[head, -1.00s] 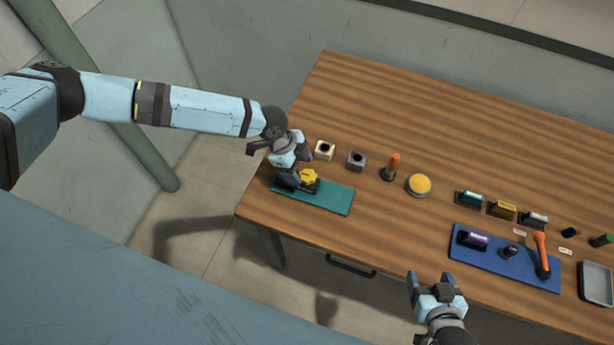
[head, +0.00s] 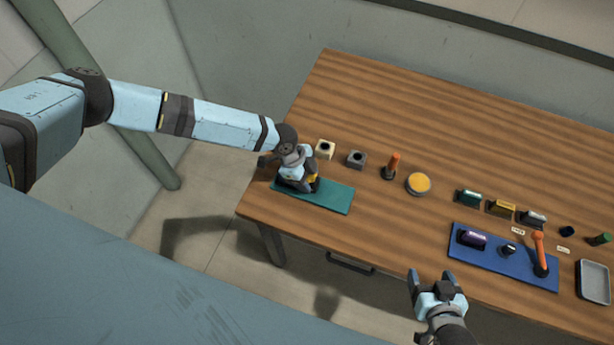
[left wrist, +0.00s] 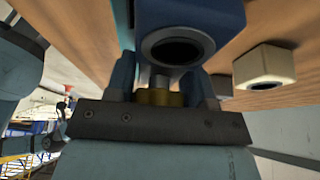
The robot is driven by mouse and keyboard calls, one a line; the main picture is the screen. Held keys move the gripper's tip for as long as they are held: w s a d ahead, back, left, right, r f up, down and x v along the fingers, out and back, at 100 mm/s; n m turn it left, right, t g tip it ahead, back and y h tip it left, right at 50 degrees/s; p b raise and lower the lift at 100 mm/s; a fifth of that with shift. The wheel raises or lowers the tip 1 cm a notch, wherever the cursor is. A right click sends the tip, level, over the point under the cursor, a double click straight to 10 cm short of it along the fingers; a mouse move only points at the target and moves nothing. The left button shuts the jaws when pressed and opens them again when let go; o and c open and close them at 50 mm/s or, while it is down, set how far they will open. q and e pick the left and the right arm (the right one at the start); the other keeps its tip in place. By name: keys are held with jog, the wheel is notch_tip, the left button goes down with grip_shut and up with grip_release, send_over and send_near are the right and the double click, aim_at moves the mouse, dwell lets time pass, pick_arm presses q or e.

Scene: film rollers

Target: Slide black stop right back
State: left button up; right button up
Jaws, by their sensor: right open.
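My left gripper (head: 298,184) is at the teal mat (head: 330,196) at the table's left end, over a yellow knob (head: 314,184) that it mostly hides. In the left wrist view its fingers (left wrist: 165,88) stand on either side of the yellow knob (left wrist: 160,98); I cannot tell whether they press on it. A dark blue block (left wrist: 190,20) with a round hole is just beyond. A small black piece (head: 508,249) stands on the blue mat; I cannot tell whether it is the black stop. My right gripper (head: 437,284) is open and empty by the table's front edge.
Behind the teal mat stand a cream block (head: 325,149), a grey block (head: 357,159), an orange-handled piece (head: 391,166) and a yellow disc (head: 418,184). The blue mat (head: 490,265) carries a purple roller (head: 472,238) and an orange lever (head: 540,252). A grey tray (head: 594,282) is at right. The table's middle back is clear.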

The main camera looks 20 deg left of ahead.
pick_arm(q)
jog(key=d+b, duration=0.1)
jog(key=d, duration=0.8)
jog(key=shift+s+d, duration=0.15)
jog(key=shift+s, duration=0.05)
jog(key=o, duration=0.9)
jog(key=shift+o, duration=1.3)
jog(key=shift+d, duration=0.2)
jog(key=shift+a, duration=0.1)
